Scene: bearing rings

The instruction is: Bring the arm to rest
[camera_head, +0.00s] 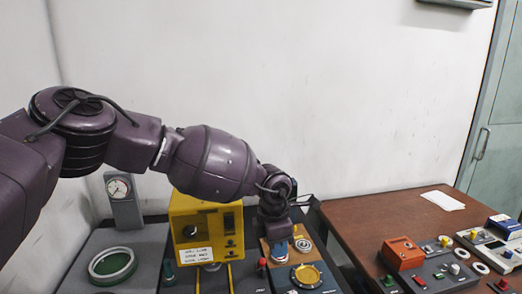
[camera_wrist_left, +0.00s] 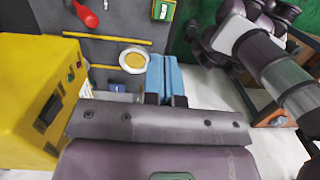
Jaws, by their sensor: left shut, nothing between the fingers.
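My left arm reaches across the head view from the left and bends down at its wrist. My left gripper (camera_head: 281,252) points down over the work surface, just right of the yellow box (camera_head: 191,222). In the left wrist view its blue fingers (camera_wrist_left: 164,62) lie together, shut and empty. A round yellow disc with a pale rim (camera_head: 306,276) lies close by the fingers; it also shows in the left wrist view (camera_wrist_left: 134,61). I cannot tell the height of the fingers above the surface. My right gripper is not in view.
A green ring (camera_head: 112,264) sits on a grey unit at the left, below a gauge (camera_head: 119,188). A red-handled item (camera_wrist_left: 85,14) lies near the disc. A brown table (camera_head: 388,225) at the right holds an orange box (camera_head: 404,252) and button panels; its back part is mostly clear.

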